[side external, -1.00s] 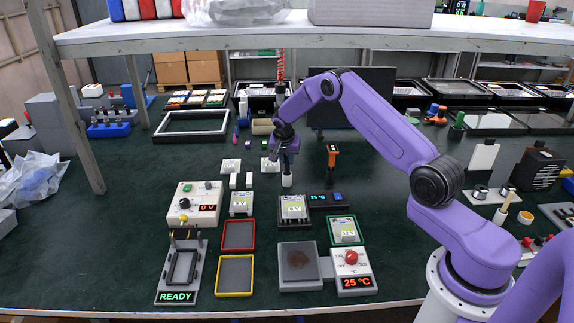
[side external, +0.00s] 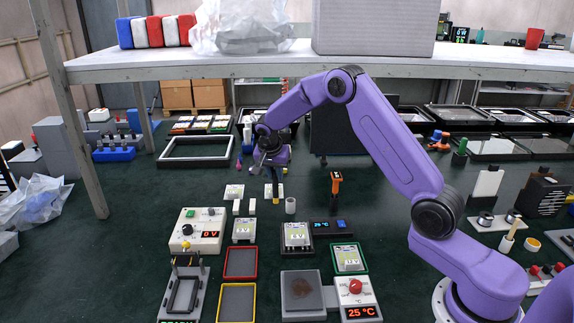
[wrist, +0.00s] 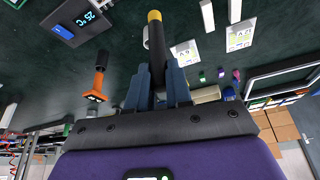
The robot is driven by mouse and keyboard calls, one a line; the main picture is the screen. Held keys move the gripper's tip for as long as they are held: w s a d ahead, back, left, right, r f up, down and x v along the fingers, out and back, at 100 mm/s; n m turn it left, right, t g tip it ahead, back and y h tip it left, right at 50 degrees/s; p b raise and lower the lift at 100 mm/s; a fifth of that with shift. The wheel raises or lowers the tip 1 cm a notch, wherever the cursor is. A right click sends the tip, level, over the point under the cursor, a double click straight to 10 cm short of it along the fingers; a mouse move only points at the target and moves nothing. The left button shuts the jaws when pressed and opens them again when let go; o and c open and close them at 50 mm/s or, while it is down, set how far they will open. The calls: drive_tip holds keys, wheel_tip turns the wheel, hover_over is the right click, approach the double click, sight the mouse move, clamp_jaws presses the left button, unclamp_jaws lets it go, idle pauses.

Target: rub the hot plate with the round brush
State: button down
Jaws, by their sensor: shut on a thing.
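My gripper (side external: 275,172) is shut on the round brush (side external: 276,188), which hangs roughly upright, clear of the white cup (side external: 291,205) to its right. In the wrist view the brush (wrist: 156,50) sticks out between my gripper's blue fingers (wrist: 159,78); it has a dark body and a yellow tip. The hot plate (side external: 289,304) is at the front, a grey square plate with a brown stain on top. Its control box (side external: 367,297) at the right has a red knob and reads 25 °C. My gripper is well behind the hot plate.
Red (side external: 228,275) and yellow (side external: 221,314) framed trays lie left of the hot plate. Small panels (side external: 296,249) stand behind it. An orange-handled tool (side external: 335,184) stands upright right of the brush. A shelf (side external: 300,63) spans the back above the bench.

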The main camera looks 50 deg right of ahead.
drive_tip(key=s+a, duration=1.1)
drive_tip(key=a, duration=0.3)
drive_tip(key=s+a, duration=0.2)
drive_tip(key=s, duration=0.6)
drive_tip(key=s+a, duration=0.3)
drive_tip(key=s, duration=0.5)
drive_tip(key=shift+f, duration=3.45)
drive_tip(key=shift+w+d, duration=2.45)
drive_tip(key=shift+d, duration=0.45)
drive_tip(key=shift+s+a, duration=2.7)
drive_tip(key=shift+a, duration=0.05)
wheel_tip(320, 180, up, 8)
drive_tip(key=shift+f, duration=0.2)
